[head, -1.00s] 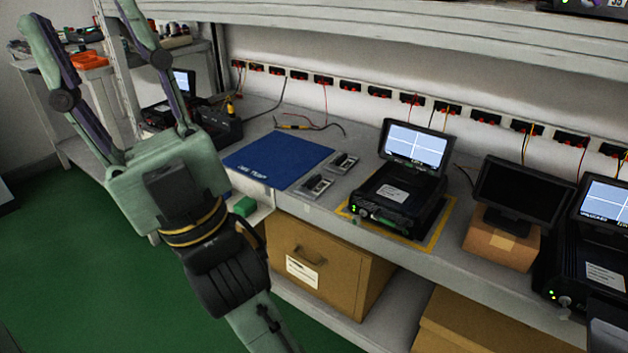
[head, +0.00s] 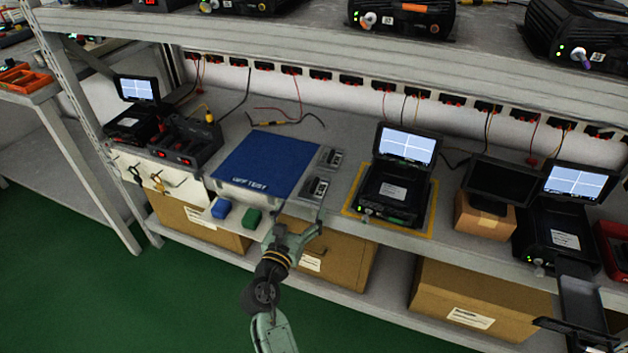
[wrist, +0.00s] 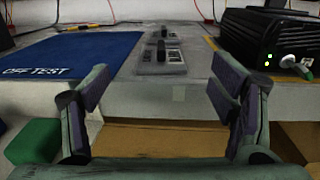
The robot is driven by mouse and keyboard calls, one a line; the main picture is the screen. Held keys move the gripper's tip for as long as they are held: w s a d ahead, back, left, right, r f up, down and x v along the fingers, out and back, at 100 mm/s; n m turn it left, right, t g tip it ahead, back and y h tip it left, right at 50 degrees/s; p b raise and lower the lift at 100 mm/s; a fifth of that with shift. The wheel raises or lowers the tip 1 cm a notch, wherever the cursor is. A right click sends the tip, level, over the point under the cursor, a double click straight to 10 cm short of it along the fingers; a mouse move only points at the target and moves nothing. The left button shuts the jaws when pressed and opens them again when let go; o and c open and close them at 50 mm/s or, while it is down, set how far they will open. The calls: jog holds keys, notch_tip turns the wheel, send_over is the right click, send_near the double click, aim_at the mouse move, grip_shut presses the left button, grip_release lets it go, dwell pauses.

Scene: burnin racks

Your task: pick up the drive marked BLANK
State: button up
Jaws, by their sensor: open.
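Two small grey units with black tops lie on the bench right of the blue mat: the nearer unit (head: 316,188) and the farther unit (head: 331,157). The nearer unit also shows in the wrist view (wrist: 162,62), with the farther one (wrist: 160,34) behind it. No BLANK marking is readable on either, so I cannot tell which is the drive named. My gripper (head: 302,228) is open and empty at the bench's front edge, just short of the nearer unit. In the wrist view, my gripper (wrist: 160,88) has its fingers spread either side of that unit's line.
The blue mat (head: 262,160) reads "OFF TEST". A blue block (head: 221,207) and a green block (head: 251,217) sit on a low ledge. A black tester with a lit screen (head: 407,146) stands right, inside yellow marking. Cardboard boxes (head: 480,300) fill the lower shelf. An upper shelf hangs above.

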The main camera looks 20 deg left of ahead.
aim_at(314, 185)
jog(key=w+p, duration=0.1)
jog(key=w, duration=0.9)
jog(key=shift+w, duration=0.2)
jog(key=shift+c, duration=0.2)
grip_shut()
dwell(0.5)
